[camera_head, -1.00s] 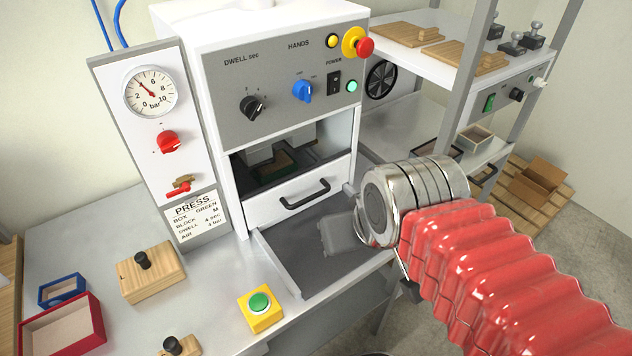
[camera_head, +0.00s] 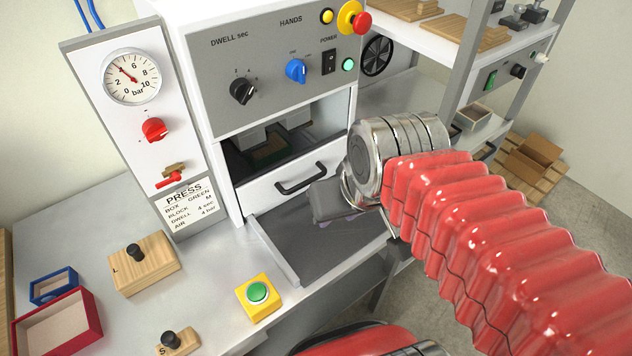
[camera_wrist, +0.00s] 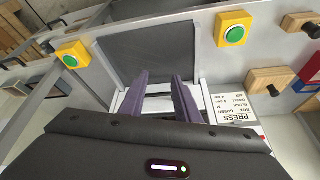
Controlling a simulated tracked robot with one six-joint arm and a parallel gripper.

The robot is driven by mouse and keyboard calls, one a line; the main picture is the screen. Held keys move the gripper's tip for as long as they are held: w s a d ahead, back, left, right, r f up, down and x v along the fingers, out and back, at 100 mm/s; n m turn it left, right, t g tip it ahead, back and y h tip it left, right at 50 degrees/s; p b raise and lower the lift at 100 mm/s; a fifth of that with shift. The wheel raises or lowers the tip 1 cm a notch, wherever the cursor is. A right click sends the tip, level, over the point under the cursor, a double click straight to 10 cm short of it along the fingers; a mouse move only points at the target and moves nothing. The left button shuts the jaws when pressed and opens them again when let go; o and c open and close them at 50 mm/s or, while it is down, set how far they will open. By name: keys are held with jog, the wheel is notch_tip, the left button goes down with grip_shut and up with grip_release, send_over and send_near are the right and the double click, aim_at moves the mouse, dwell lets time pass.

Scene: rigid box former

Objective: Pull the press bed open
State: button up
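The press bed (camera_head: 292,192) is a white drawer front with a black bar handle (camera_head: 301,178), low in the press opening in the head view. The bed sits inside the press (camera_head: 262,80), above a grey recessed tray (camera_head: 312,240). My gripper (camera_wrist: 159,76) has its two purple-grey fingers apart in the wrist view, with no object seen held between them. In the head view the dark gripper body (camera_head: 334,201) is just right of and below the handle, apart from it in the picture. The fingertips are mostly hidden there by my wrist.
A yellow box with a green button (camera_head: 258,294) stands at the tray's front left. The gauge panel (camera_head: 133,130) is left of the press. A wooden block (camera_head: 143,264) and red box (camera_head: 57,326) lie on the bench. A shelf post (camera_head: 468,75) rises at the right.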

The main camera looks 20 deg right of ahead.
jog(key=w+f+m+g+y, duration=0.2)
jog(key=w+f+g+y, duration=0.1)
jog(key=f+g+y, duration=0.3)
jog(key=w+d+f+m+t+y, duration=0.2)
jog(key=w+d+t+y, duration=0.2)
jog(key=d, duration=0.3)
jog(key=w+d+f+m+t+y, duration=0.2)
jog(key=w+d+t+y, duration=0.2)
jog(key=d, duration=0.3)
jog(key=shift+w+f+m+y, duration=0.2)
jog(key=shift+w+m+y, duration=0.1)
jog(key=shift+w, duration=0.35)
jog(key=shift+a, duration=0.15)
jog(key=x, duration=1.3)
jog(key=shift+w+a, duration=0.2)
jog(key=shift+w, duration=0.1)
jog(key=shift+c, duration=0.2)
